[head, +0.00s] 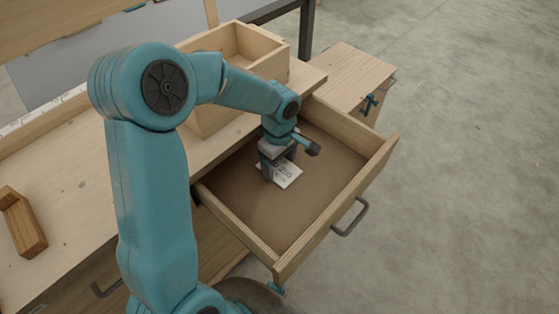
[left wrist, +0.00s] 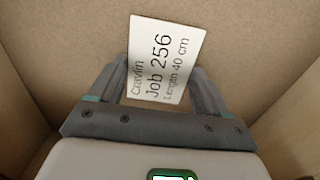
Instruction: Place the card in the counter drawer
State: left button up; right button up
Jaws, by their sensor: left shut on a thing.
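The counter drawer (head: 335,210) is pulled open and has a brown bottom. My left gripper (head: 282,177) reaches down inside it and is shut on the white card (head: 287,174). In the left wrist view the card (left wrist: 166,58) shows between the fingers, with printed text reading "Job 256" and "Length 40 cm". Drawer walls show at the sides in that view. I cannot tell whether the card touches the drawer bottom. My right gripper is not in view.
An open wooden box (head: 228,105) stands on the counter (head: 75,205) behind the drawer. A small wooden block piece (head: 24,228) lies at the left. A drawer handle (head: 350,218) sticks out at the front. The drawer's right part is empty.

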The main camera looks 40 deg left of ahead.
aim_at(279, 169)
pick_arm(q)
jog(key=shift+f, duration=0.1)
jog(key=shift+f, duration=0.1)
jog(key=o, duration=1)
jog(key=shift+c, duration=0.2)
jog(key=shift+w+r, duration=0.1)
jog(key=shift+r, duration=0.4)
notch_tip(279, 169, up, 12)
jog(key=p, duration=0.2)
jog(key=shift+f, duration=0.25)
jog(key=shift+s, duration=0.2)
